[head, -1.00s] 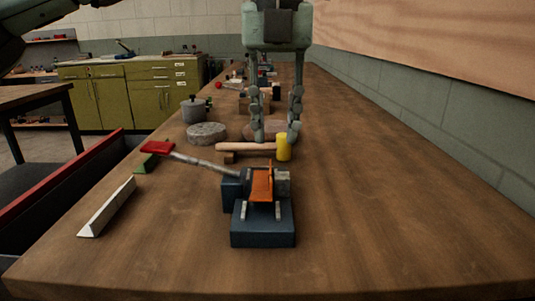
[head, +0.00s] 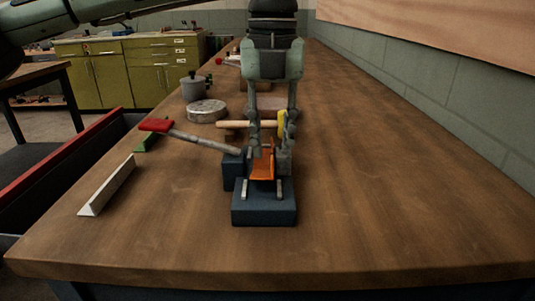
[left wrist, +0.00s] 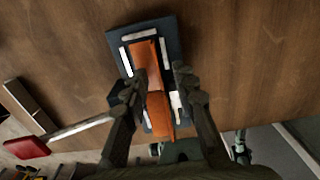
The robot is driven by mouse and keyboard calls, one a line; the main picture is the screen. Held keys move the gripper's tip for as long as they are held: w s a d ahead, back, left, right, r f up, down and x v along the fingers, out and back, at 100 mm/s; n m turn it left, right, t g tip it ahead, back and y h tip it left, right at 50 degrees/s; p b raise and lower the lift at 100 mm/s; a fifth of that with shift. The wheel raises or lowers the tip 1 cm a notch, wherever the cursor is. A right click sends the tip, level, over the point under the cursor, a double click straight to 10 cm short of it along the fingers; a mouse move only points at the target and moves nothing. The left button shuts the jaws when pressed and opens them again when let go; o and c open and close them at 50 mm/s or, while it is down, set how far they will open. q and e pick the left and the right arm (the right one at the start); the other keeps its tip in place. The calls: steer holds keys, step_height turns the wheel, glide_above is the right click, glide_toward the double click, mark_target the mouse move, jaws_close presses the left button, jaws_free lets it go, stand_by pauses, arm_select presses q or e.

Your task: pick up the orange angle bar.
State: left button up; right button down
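The orange angle bar (head: 262,170) sits in a dark blue vise (head: 264,211) on the workbench. It also shows in the left wrist view (left wrist: 148,62), lying along the vise between pale strips. My left gripper (head: 271,150) points down over the bar's far part. In the left wrist view its two fingers (left wrist: 159,82) stand apart on either side of the bar, with a gap visible, so it is open. Whether a finger touches the bar or vise cannot be told. The fingers hide part of the bar. My right gripper is not in view.
The vise's red-ended handle (head: 157,125) sticks out left. A pale angle piece (head: 107,186) lies at left. The bench's right side is clear.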

arm_select(q)
jaws_close()
